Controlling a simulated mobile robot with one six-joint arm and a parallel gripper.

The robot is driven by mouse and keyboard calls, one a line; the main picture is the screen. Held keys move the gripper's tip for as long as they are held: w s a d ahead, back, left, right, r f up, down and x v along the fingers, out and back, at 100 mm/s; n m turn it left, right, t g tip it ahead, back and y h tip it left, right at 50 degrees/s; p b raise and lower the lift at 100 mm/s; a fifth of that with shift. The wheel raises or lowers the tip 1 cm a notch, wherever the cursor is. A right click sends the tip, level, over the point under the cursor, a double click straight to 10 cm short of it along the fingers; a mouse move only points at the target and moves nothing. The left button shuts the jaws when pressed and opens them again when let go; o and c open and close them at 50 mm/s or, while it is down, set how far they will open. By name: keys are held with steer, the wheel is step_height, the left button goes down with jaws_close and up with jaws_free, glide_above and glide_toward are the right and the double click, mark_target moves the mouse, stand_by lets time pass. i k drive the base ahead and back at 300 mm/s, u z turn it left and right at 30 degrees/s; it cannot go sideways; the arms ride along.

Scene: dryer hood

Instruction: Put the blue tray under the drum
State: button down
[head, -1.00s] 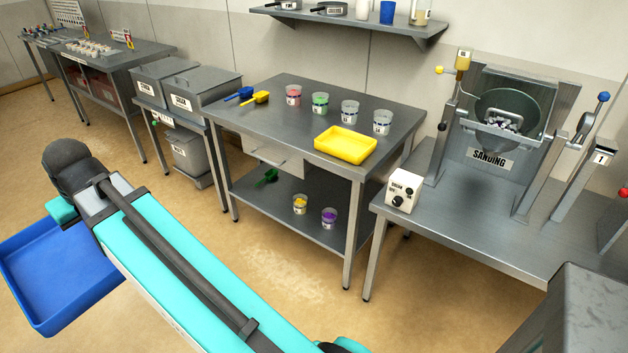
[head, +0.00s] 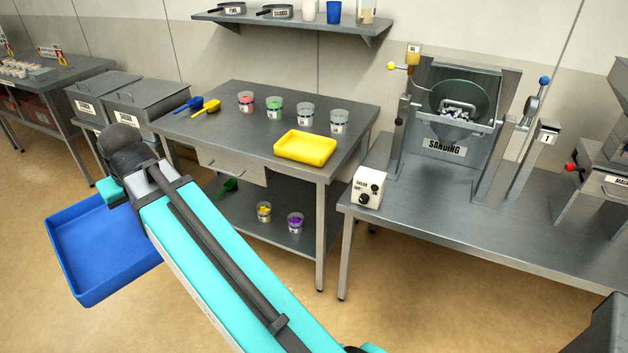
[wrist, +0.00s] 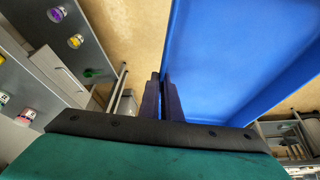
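The blue tray (head: 95,285) hangs out over the floor at the left of the head view, beside the end of my arm. It fills the upper right of the wrist view (wrist: 240,60). My gripper (wrist: 164,80) is shut on the tray's wall, with its dark fingers close together; in the head view the fingers are hidden by my arm. The drum (head: 462,104) is an open metal bowl in a frame labelled SANDING, on the right-hand bench. Pale and dark pieces and a metal handle show in it. The tray is far left of the drum.
A white switch box (head: 368,187) stands at the front left corner of the drum's bench (head: 440,225). The bench top in front of the drum is clear. The middle table (head: 230,125) holds a yellow tray (head: 305,148), scoops and several cups.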

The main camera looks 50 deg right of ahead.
mark_target(432, 196)
steer(key=z, duration=0.8)
